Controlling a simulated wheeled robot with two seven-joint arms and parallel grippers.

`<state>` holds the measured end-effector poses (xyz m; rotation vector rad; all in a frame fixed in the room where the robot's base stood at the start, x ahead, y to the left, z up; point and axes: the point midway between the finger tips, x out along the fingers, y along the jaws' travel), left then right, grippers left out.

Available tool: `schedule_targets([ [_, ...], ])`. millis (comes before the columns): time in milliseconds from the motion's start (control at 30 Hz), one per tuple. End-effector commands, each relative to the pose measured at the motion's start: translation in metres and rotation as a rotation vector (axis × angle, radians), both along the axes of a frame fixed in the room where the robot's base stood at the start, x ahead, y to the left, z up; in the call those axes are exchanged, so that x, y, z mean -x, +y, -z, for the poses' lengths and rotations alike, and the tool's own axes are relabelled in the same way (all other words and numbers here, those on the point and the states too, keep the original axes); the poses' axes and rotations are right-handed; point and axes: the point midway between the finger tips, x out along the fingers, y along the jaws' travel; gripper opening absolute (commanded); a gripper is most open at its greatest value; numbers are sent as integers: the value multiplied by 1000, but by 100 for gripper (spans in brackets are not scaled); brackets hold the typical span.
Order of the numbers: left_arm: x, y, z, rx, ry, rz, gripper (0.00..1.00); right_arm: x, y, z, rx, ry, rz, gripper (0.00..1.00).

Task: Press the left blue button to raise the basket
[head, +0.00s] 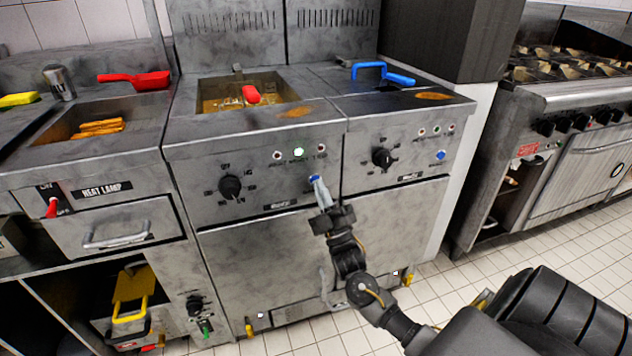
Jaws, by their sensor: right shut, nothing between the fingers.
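The left blue button (314,178) is on the front panel of the left fryer, right of its black knob (230,187). My right gripper (319,183) is shut and empty, with its fingertips at the button and partly covering it; I cannot tell whether they touch. The left fryer's basket (228,103) sits low in its vat of oil, with a red handle (251,94) at the front. A green light (298,152) shows on the panel above. A second blue button (441,155) is on the right fryer. My left gripper is out of view.
The right fryer's vat has a blue handle (383,73) on top. A heat lamp station (105,187) with fries (97,128) and a red scoop (135,80) stands to the left. A stove (560,110) stands to the right, beyond a gap of tiled floor (500,262).

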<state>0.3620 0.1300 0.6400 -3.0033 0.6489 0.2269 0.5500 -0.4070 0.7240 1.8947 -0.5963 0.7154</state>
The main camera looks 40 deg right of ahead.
Motion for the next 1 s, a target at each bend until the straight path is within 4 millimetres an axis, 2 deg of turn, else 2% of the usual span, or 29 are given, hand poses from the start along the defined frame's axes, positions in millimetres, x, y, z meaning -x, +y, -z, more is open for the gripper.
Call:
schedule_targets([
  [367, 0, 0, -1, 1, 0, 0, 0, 0, 0, 0, 1, 0, 1, 0],
  [867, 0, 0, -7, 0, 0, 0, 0, 9, 3, 0, 0, 0, 0, 0],
  [1000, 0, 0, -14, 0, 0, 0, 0, 17, 6, -1, -1, 3, 1, 0],
])
